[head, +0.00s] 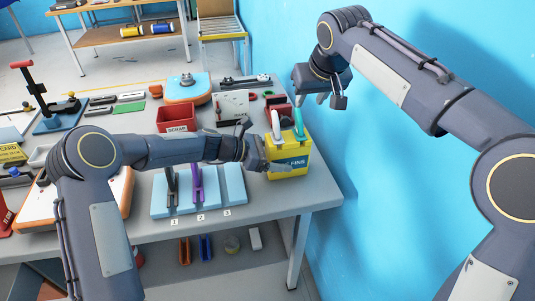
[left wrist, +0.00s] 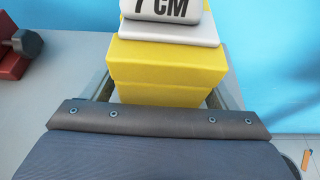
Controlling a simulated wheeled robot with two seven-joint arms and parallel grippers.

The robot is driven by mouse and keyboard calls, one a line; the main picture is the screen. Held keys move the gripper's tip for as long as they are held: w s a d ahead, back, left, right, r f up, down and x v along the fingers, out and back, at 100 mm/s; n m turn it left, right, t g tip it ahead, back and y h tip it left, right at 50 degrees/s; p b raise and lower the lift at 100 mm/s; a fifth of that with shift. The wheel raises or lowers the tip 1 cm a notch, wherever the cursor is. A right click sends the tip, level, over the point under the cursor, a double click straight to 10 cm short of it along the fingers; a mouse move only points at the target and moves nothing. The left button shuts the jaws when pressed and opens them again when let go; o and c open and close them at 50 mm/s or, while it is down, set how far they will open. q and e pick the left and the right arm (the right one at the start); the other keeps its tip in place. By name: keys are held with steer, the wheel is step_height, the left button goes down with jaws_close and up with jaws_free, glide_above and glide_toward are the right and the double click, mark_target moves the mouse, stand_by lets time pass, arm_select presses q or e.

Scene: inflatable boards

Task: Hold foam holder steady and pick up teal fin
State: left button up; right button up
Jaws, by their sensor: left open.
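The yellow foam holder (head: 298,166), with a blue FINS label, stands at the table's right edge. The teal fin (head: 298,122) stands upright in its top, right of a white fin (head: 275,124). My left gripper (head: 279,168) is at the holder's front left, its jaws open. In the left wrist view, the yellow foam (left wrist: 165,72) lies between the fingers of the left gripper (left wrist: 162,92); I cannot tell whether they touch it. My right gripper (head: 321,99) hangs above and right of the teal fin, apart from it; its jaw opening is unclear.
A blue slotted board (head: 235,185) numbered 1 to 3 holds a black fin (head: 173,187) and a purple fin (head: 196,184); slot 3 looks empty. A red scrap bin (head: 176,120) stands behind my left arm. The blue wall (head: 400,200) is close on the right.

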mark_target(300, 117)
arm_select(q)
steer(key=shift+d+f, duration=0.1)
steer(key=shift+d, duration=0.05)
steer(key=c, duration=1.1)
arm_select(e)
steer(key=shift+o, duration=0.4)
steer(key=shift+g, duration=0.7)
steer(key=x, duration=0.3)
steer(key=w+x, duration=0.1)
steer(key=x, duration=0.7)
steer(key=shift+w, duration=0.3)
